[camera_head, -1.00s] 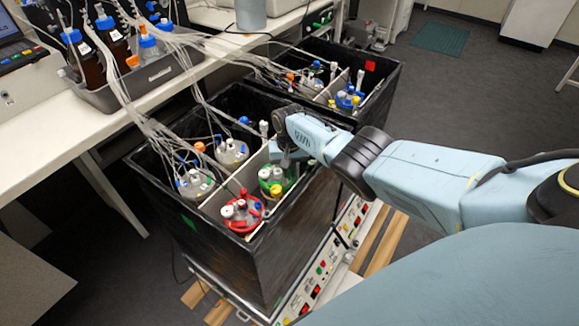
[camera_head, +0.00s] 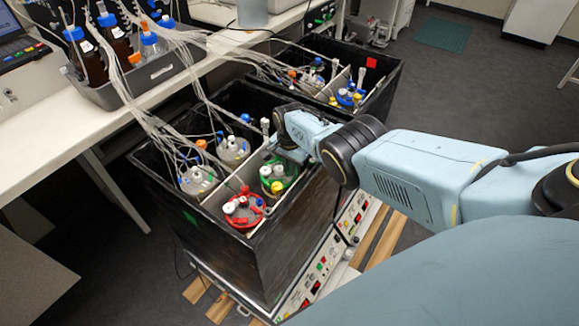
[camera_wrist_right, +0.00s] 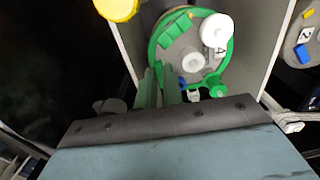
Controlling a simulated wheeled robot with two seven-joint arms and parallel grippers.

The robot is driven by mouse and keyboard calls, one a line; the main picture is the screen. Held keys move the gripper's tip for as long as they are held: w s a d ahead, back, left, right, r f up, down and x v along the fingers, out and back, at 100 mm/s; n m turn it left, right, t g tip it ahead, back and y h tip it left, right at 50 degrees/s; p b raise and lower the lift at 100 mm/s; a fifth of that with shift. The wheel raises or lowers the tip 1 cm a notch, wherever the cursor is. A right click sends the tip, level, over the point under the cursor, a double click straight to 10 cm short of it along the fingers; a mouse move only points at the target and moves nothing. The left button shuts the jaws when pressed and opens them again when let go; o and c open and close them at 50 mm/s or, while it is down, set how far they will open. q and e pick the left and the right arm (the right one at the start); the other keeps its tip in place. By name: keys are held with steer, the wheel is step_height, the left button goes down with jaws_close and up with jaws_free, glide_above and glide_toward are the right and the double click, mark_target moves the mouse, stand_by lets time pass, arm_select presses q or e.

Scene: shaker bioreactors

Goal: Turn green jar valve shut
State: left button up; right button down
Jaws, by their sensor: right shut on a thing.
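The green jar (camera_head: 268,184), with a green ring and white caps, stands in the near black box behind the red jar (camera_head: 236,222). In the right wrist view the green jar's lid (camera_wrist_right: 190,62) shows from above, with white caps, green blocks and a small blue part. My right gripper (camera_wrist_right: 160,82) reaches to the lid's rim, its two fingers close together. It is shut on the green jar valve, which the fingers mostly hide. In the head view the right gripper (camera_head: 290,154) is beside the green jar, partly hidden by my wrist. My left gripper is not in view.
The near black box (camera_head: 250,262) has high walls and a light divider. Clear-lidded jars (camera_head: 196,180) stand across the divider, with many tubes above them. A second black box (camera_head: 384,92) is behind. A bench (camera_head: 60,125) with bottles is at left.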

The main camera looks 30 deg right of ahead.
steer(key=shift+w, duration=0.1)
stand_by(0.4)
steer(key=c, duration=1.5)
jaws_free()
steer(key=shift+r+p, duration=0.5)
steer(key=shift+r, duration=0.05)
step_height(320, 180, up, 12)
steer(key=p, duration=0.8)
steer(key=shift+r, duration=0.2)
